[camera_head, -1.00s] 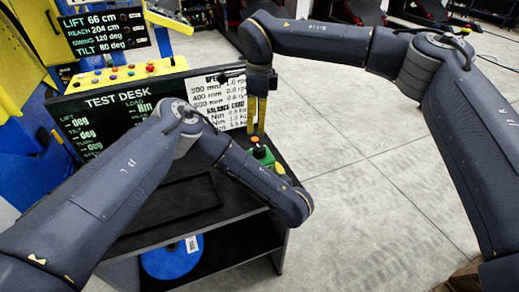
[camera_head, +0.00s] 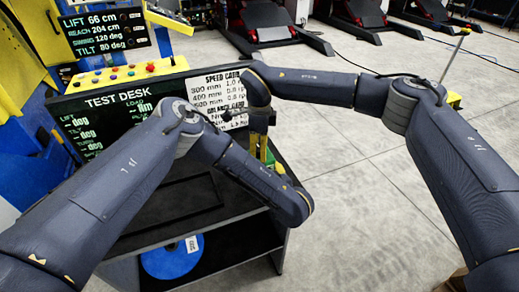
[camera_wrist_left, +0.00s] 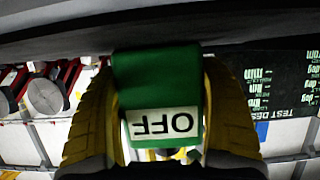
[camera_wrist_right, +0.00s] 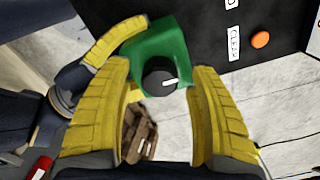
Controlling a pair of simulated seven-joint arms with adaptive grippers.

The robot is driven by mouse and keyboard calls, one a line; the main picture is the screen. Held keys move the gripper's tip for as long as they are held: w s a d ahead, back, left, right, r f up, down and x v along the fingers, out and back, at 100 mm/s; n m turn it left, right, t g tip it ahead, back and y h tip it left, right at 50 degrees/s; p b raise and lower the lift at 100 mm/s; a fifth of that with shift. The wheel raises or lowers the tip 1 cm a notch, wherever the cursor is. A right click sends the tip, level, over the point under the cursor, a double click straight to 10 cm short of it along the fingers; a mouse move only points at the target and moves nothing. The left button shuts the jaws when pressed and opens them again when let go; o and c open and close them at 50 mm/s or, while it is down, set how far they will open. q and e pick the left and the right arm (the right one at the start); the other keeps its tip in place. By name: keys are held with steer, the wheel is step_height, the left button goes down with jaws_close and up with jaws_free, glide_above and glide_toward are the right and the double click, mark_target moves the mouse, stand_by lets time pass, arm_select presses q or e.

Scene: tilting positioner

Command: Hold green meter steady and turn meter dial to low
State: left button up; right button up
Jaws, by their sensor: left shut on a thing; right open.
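The green meter (camera_wrist_left: 157,72) is between the yellow fingers of my left gripper (camera_wrist_left: 158,85), which is shut on it. An OFF label (camera_wrist_left: 162,123) reads upside down on its face. In the right wrist view the meter (camera_wrist_right: 172,42) shows its black dial (camera_wrist_right: 159,76), whose white mark points right. My right gripper (camera_wrist_right: 160,85) is open, its fingers on either side of the dial; contact is unclear. In the head view my right gripper (camera_head: 258,145) points down over the meter, which is mostly hidden; only a little green shows.
The black test desk (camera_head: 170,205) has a display panel and a printed speed card (camera_head: 217,92) behind the meter. An orange button (camera_wrist_right: 260,39) and a CLEAR label (camera_wrist_right: 233,42) sit on the desk near the meter. Open floor (camera_head: 370,200) lies to the right.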

steer(key=shift+f, duration=0.25)
jaws_close()
stand_by(0.5)
